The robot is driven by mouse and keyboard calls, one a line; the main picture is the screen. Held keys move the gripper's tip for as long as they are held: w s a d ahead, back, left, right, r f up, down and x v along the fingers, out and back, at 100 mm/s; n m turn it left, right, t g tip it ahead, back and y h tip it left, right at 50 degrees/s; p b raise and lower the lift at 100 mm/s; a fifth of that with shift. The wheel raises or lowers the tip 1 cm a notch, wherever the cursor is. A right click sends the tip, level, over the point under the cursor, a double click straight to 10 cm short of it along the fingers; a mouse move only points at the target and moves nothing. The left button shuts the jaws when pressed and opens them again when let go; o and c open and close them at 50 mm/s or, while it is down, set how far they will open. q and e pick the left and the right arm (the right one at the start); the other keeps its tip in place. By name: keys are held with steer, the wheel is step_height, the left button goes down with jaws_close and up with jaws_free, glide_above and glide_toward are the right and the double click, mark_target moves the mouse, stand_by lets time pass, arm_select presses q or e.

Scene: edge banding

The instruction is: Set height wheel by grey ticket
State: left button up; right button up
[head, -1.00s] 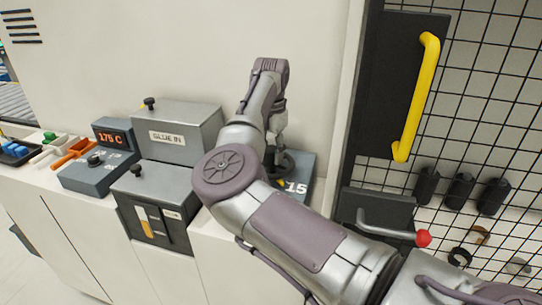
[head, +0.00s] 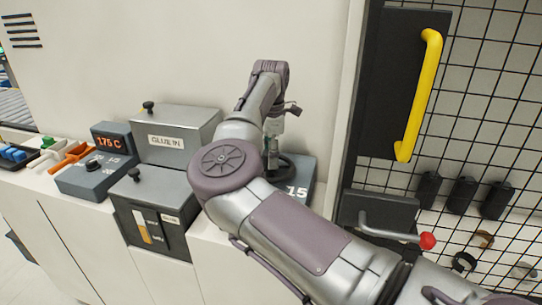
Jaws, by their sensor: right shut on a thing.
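The height wheel (head: 287,167) is a dark round handwheel on a grey-blue block (head: 306,175) marked 15, right of the glue box. My right gripper (head: 271,157) points down at the wheel and is shut on it; its fingertips are largely hidden behind my right forearm. The arm also hides the left part of the block and part of its scale. I cannot make out a grey ticket. My left gripper is out of view.
A grey GLUE IN box (head: 178,137) and a lower grey box (head: 155,205) stand left of my arm. Beyond them is a 175 C display (head: 110,140). At right are a yellow handle (head: 419,95), a red-knobbed lever (head: 428,241) and a mesh panel (head: 480,110).

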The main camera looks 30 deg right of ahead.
steer(key=shift+r, duration=0.1)
stand_by(0.3)
steer(key=o, duration=1.1)
steer(key=shift+o, duration=0.2)
step_height(320, 180, up, 12)
